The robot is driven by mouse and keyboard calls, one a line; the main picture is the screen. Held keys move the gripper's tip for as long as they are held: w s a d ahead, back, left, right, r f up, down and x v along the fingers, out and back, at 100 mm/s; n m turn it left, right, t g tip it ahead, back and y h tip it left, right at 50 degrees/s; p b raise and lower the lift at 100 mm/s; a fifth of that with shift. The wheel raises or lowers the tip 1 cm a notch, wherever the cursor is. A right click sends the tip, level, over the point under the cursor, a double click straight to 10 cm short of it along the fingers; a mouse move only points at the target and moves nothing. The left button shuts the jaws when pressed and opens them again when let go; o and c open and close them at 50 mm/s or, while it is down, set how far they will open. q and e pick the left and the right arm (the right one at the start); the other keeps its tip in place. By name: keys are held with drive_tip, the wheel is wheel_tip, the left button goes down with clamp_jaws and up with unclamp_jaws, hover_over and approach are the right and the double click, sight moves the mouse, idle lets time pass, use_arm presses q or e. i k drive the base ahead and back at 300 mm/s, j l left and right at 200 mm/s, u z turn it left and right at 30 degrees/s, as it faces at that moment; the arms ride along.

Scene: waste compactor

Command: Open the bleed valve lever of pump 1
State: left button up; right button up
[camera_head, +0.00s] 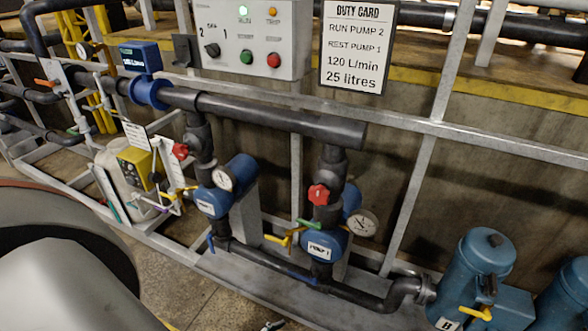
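Two blue pumps sit under the dark main pipe. The nearer one (325,243) has a white label (320,249) that seems to read PUMP 1. A yellow lever (278,239) sticks out to its left, and a small green lever (309,223) sits just above it. I cannot tell for sure which is the bleed lever. A red handwheel (318,194) is above, and a round gauge (362,223) is at the right. The other pump (215,203) stands further left; its label is too small to read. Neither of my grippers can be made out.
A control box (250,38) and duty card (358,45) hang above. Grey frame rails (436,130) cross behind the pumps. A blue vessel (480,265) with a yellow lever stands at the right. A yellow-faced dosing unit (138,168) stands at the left. Large grey rounded shapes fill the lower left.

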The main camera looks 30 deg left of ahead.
sight(285, 241)
drive_tip(key=u, duration=1.25)
